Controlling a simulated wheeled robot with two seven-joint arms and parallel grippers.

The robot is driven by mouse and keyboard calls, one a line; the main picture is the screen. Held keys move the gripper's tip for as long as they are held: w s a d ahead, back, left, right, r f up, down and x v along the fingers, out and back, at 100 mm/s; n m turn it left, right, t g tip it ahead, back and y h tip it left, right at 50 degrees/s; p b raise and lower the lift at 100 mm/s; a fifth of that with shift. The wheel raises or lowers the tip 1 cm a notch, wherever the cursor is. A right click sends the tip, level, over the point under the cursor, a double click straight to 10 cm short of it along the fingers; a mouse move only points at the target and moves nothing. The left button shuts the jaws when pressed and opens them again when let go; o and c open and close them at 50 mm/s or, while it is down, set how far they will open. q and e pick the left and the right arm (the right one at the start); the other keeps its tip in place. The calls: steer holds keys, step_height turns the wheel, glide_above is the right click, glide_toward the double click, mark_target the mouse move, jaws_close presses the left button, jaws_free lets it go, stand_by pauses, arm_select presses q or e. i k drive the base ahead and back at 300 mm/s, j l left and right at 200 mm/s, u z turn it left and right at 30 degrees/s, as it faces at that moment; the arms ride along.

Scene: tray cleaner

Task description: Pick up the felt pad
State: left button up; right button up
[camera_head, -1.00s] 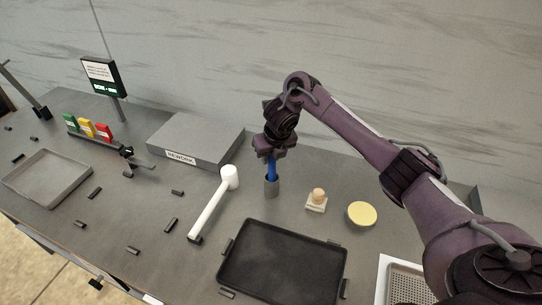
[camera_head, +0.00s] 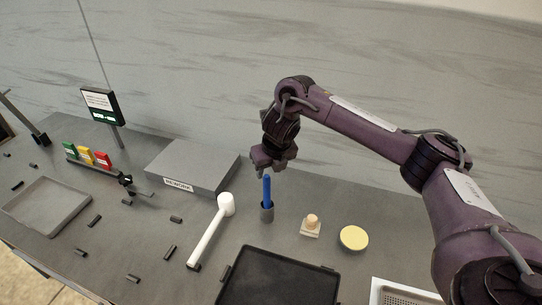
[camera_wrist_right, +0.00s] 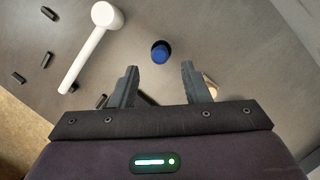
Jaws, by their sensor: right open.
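A small pale block with a round wooden knob (camera_head: 311,226) stands on the bench, right of a dark cup (camera_head: 267,214) holding an upright blue stick (camera_head: 267,190). A round, pale yellow disc (camera_head: 353,238) lies further right. I cannot tell for sure which of these two is the felt pad. My right gripper (camera_head: 270,167) is open and empty, just above the blue stick. In the right wrist view the open fingers (camera_wrist_right: 158,72) point toward the blue stick's top (camera_wrist_right: 160,52), and the knobbed block (camera_wrist_right: 211,88) is partly hidden behind the right finger. My left gripper is not in view.
A black tray (camera_head: 285,256) lies at the front, and a white mallet-shaped tool (camera_head: 211,232) lies left of the cup. A grey box (camera_head: 195,160) stands behind it. A perforated white tray (camera_head: 402,294) is at the lower right. Small black pieces are scattered at left.

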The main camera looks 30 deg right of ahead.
mark_target(310, 226)
steer(key=k+j, duration=0.5)
steer(key=k, duration=0.15)
steer(key=k+j, duration=0.5)
steer(key=k, duration=0.2)
